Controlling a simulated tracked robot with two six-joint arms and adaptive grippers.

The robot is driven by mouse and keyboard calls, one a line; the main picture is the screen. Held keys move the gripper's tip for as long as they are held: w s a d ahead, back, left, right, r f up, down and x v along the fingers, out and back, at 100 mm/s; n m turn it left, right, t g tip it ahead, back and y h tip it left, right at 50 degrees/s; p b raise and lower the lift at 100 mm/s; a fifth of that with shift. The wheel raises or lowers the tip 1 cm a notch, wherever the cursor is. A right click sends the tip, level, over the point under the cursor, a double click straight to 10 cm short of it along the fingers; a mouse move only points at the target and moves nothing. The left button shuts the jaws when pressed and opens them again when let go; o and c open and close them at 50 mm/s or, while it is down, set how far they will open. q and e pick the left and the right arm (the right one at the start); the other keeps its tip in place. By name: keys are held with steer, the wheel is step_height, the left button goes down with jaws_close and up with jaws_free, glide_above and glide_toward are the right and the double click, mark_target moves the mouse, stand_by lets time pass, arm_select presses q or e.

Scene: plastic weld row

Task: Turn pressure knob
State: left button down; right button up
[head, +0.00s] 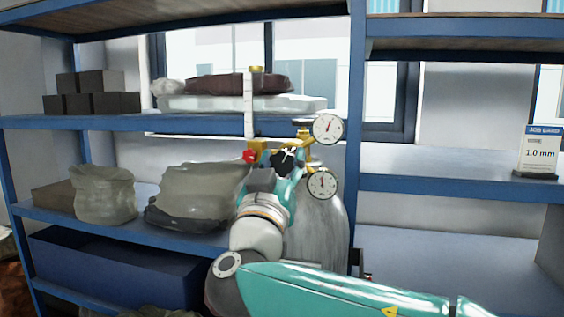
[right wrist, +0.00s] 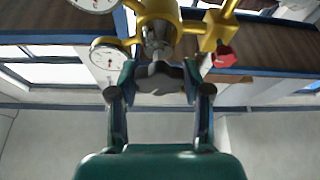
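A grey gas cylinder (head: 321,222) with a brass regulator stands in front of the shelving in the head view. The dark lobed pressure knob (head: 284,161) sits at the front of the regulator. My right gripper (head: 272,178) reaches up to it from below. In the right wrist view the knob (right wrist: 158,79) fills the gap between the fingertips of my right gripper (right wrist: 157,88). I cannot tell whether the pads press on it. Two round gauges, upper (head: 327,127) and lower (head: 322,183), are to the right of the knob. My left gripper is out of view.
A red knob (head: 250,156) is close on the left of the pressure knob. Blue shelving (head: 120,122) stands behind, with dark blocks (head: 90,92) and wrapped bags (head: 196,190) on it. A job card (head: 539,151) reading 1.0 mm stands on the right shelf.

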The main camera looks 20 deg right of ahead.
steer(key=c, duration=0.5)
steer(key=n+b, duration=0.1)
steer(key=n+y+b, duration=0.1)
steer(key=b, duration=0.1)
steer(key=shift+f+t, duration=0.25)
steer(key=shift+t, duration=0.05)
steer(key=shift+r+n+y+b, duration=0.2)
steer(key=shift+n+y+b, duration=0.25)
steer(key=shift+n, duration=0.35)
steer(key=shift+c, duration=0.2)
steer(key=o, duration=1.2)
steer(key=shift+c, duration=0.2)
steer(key=shift+s+a, duration=0.1)
steer(key=v, duration=1.1)
steer(key=shift+s+a+f, duration=0.2)
steer(key=shift+s+f, duration=0.05)
steer(key=shift+f, duration=0.05)
